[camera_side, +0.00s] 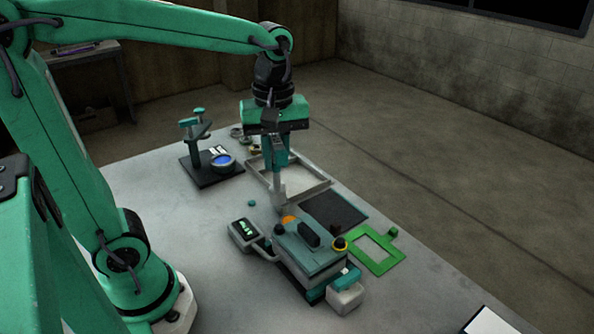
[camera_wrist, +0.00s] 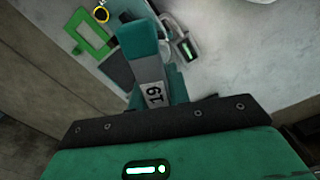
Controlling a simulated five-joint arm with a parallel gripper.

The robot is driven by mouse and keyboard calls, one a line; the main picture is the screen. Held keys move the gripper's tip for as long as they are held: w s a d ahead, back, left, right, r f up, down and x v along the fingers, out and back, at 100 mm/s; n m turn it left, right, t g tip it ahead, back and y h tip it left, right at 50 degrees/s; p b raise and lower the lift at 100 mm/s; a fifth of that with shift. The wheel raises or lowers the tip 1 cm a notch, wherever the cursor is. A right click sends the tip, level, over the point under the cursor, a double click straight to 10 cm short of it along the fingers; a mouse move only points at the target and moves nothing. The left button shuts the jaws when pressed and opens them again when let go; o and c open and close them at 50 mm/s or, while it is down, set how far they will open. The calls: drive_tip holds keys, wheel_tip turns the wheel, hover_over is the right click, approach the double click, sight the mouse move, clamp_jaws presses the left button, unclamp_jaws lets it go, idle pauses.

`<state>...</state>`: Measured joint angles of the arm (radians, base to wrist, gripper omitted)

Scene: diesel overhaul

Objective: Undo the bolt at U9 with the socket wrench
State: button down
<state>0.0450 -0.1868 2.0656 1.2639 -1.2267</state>
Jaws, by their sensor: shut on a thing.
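My gripper (camera_side: 274,148) is shut on the socket wrench (camera_side: 277,188), which has a teal upper part and a grey shaft pointing down. The wrench also fills the middle of the wrist view (camera_wrist: 150,72), with a white label that seems to read 19. The wrench's lower end is just behind and left of the teal and grey engine block (camera_side: 316,262) in the side view. I cannot tell whether it touches anything. An orange round spot (camera_side: 289,219) shows at the block's back left corner. The bolt at U9 cannot be made out in either view.
A pale tray (camera_side: 322,187) and a dark mat (camera_side: 350,222) lie behind the block. A green frame (camera_side: 399,256) lies to its right. A small display unit (camera_side: 243,234) stands left. A dark stand with a blue-topped round part (camera_side: 223,162) is at the back left.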

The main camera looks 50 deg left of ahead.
sight(277, 189)
drive_tip(key=m, duration=0.5)
drive_tip(key=shift+f+m, duration=0.3)
drive_tip(key=shift+m, duration=0.1)
drive_tip(key=m, duration=0.3)
drive_tip(key=f+m, duration=0.1)
drive_tip(key=m, duration=0.2)
drive_tip(key=shift+m, duration=0.3)
drive_tip(key=m, duration=0.6)
drive_tip(key=shift+f, duration=0.4)
drive_tip(key=m, duration=0.6)
drive_tip(key=shift+f+m, duration=0.4)
drive_tip(key=shift+f, duration=1.65)
drive_tip(key=shift+f, duration=0.1)
drive_tip(key=shift+f, duration=0.85)
